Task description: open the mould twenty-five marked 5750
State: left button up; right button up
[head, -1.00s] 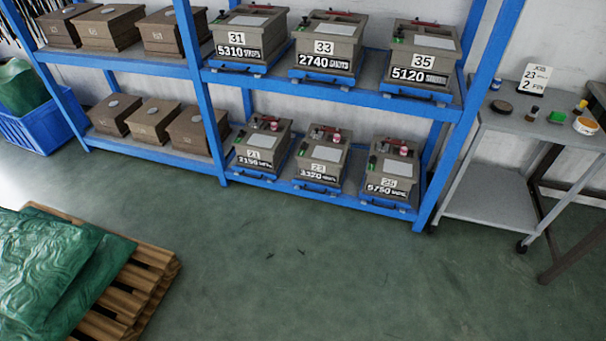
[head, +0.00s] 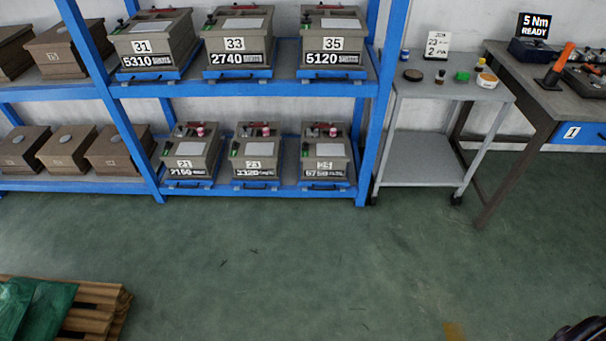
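In the head view, mould twenty-five (head: 330,150) is the right-hand box on the lower shelf of the blue rack. It is a grey-brown box with a white number label and a dark plate with white figures, blurred now. It sits on a blue tray (head: 327,186) with a dark handle. A green part and a pinkish-red part show on its top, and it looks closed. Neither of my grippers can be made out. A dark shape at the bottom right corner is cut off, and I cannot tell what it is.
The blue rack (head: 372,130) holds several other moulds, including 31 (head: 152,45), 33 (head: 237,43) and 35 (head: 331,44) above. A grey trolley (head: 420,158) and a workbench (head: 535,92) stand right. A wooden pallet (head: 95,312) lies at lower left. The green floor (head: 270,255) before the rack is clear.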

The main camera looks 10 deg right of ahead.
aim_at(324, 162)
jog(key=z, duration=0.2)
jog(key=i+j+z, duration=0.15)
jog(key=i+z, duration=0.25)
jog(key=i+j+z, duration=0.35)
jog(key=k+l, duration=0.1)
